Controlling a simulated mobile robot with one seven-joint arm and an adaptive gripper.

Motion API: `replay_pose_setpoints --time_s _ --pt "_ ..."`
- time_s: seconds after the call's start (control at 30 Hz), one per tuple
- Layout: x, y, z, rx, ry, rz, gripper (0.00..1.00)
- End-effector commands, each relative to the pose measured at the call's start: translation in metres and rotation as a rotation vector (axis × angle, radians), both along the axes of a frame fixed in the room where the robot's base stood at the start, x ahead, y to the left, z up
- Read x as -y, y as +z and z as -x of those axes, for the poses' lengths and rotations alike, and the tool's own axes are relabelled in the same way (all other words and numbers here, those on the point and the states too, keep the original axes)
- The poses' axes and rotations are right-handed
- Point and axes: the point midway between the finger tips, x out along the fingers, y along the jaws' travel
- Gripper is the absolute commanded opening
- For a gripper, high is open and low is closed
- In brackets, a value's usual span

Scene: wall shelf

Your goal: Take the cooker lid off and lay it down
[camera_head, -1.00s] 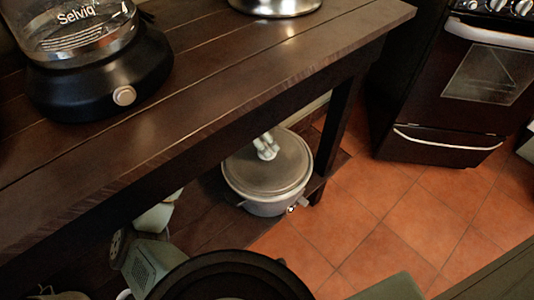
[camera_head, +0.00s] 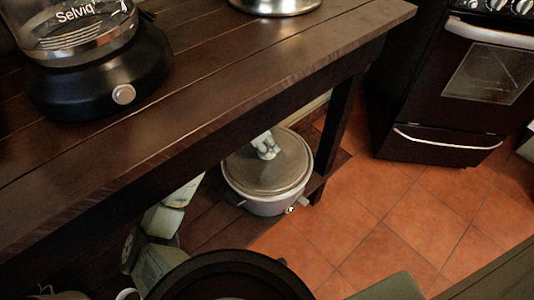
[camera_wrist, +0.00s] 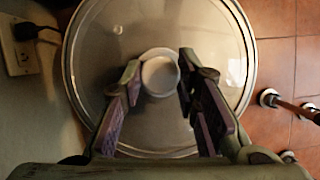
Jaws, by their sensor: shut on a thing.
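The cooker (camera_head: 266,205) is a light grey round pot on the low shelf under the table. Its grey lid (camera_head: 250,175) sits on top of it, and I cannot tell any gap between them. In the wrist view the lid (camera_wrist: 110,60) fills the middle, with its pale round knob (camera_wrist: 160,73) at the centre. My gripper (camera_wrist: 158,78) has its two fingers on either side of the knob and is shut on it. In the head view my gripper (camera_head: 264,143) shows only partly above the lid, and the table edge hides the rest.
The dark wooden table top (camera_head: 230,65) hangs over the cooker, with a table leg (camera_head: 335,130) close by. A glass-jar appliance (camera_head: 95,75) and a metal pot (camera_head: 275,5) stand on top. The tiled floor (camera_head: 380,210) at right is clear before the oven (camera_head: 460,85). A wall socket (camera_wrist: 20,50) is left of the lid.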

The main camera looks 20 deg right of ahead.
Motion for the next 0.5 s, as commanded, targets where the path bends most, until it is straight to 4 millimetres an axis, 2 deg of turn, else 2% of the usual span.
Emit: replay_pose_setpoints --time_s 0.27,0.5 --pt "0.0 0.0 0.0002 -0.001 -0.001 0.0 0.01" --pt "0.0001 0.0 0.0003 -0.001 -0.001 0.0 0.0"
